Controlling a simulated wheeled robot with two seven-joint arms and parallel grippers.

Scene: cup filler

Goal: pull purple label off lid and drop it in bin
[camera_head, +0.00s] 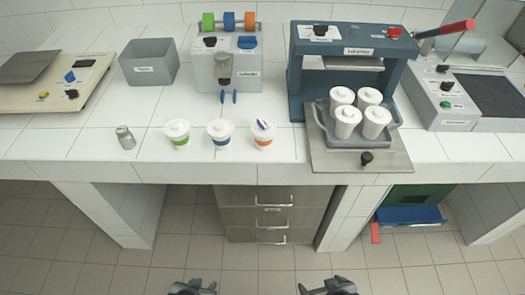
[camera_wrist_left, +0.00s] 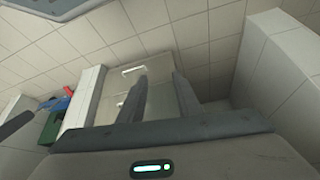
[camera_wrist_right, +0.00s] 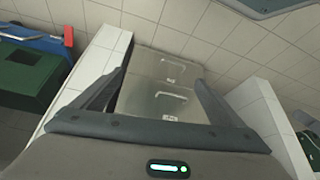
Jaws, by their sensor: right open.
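A small purple label (camera_head: 262,124) sits on the lid of the white cup with the orange band (camera_head: 264,137). This cup stands upright on the white counter, at the right end of a row of three lidded cups. A grey open box (camera_head: 149,66) with an unreadable tag stands at the back left of the counter. A green bin (camera_head: 413,200) is low under the counter at the right; it also shows in the right wrist view (camera_wrist_right: 28,80). My left gripper (camera_head: 193,284) and right gripper (camera_head: 328,285) are low in front of the counter, both open and empty, far from the cups.
A green-banded cup (camera_head: 178,136), a blue-banded cup (camera_head: 221,135) and a metal canister (camera_head: 125,138) share the row. Several white cups stand on a grey tray (camera_head: 358,141) in the blue press (camera_head: 345,45). Drawers (camera_head: 270,198) are below. The counter front by the row is clear.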

